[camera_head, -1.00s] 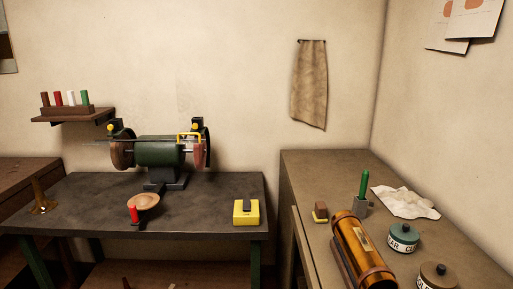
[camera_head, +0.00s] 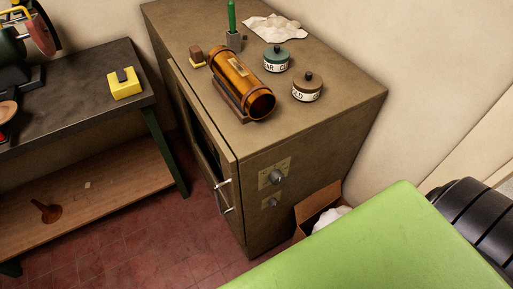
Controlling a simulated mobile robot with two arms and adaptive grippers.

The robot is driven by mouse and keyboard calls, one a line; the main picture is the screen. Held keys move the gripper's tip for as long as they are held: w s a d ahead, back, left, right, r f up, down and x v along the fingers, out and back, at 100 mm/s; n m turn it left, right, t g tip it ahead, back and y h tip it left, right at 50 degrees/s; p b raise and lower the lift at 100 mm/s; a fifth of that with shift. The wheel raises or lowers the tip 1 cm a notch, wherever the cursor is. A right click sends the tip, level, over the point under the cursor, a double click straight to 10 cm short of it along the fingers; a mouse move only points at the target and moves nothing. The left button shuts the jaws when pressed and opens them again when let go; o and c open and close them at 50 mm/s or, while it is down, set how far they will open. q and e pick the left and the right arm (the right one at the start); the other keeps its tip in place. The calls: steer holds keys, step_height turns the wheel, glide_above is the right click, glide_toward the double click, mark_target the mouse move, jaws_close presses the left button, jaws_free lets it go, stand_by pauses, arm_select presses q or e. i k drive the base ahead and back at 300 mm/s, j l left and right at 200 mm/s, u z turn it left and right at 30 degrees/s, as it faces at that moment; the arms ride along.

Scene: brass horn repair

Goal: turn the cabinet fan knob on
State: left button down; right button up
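The brown cabinet (camera_head: 265,155) stands in the middle of the camera_head view. Its near side carries two round grey knobs on small plates: an upper knob (camera_head: 277,177) and a lower knob (camera_head: 273,203). The plate markings are too small to read, so I cannot tell which knob is for the fan or how either is set. The cabinet's front door (camera_head: 205,150) with metal handles faces left and appears slightly ajar. Neither of my grippers is in view.
On the cabinet top lie a brass cylinder (camera_head: 243,82), a green-lidded jar (camera_head: 277,58), a brown jar (camera_head: 307,87) and a crumpled cloth (camera_head: 274,28). A cardboard box (camera_head: 316,205) sits beside the cabinet. A green surface (camera_head: 370,250) fills the lower right.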

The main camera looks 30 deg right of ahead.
mark_target(274, 202)
steer(key=k+l+z, duration=0.1)
steer(key=z, duration=0.85)
steer(key=k+l+z, duration=0.45)
steer(key=k+l, duration=0.15)
steer(key=l, duration=0.15)
steer(key=k+l+z, duration=0.2)
steer(key=l, duration=0.25)
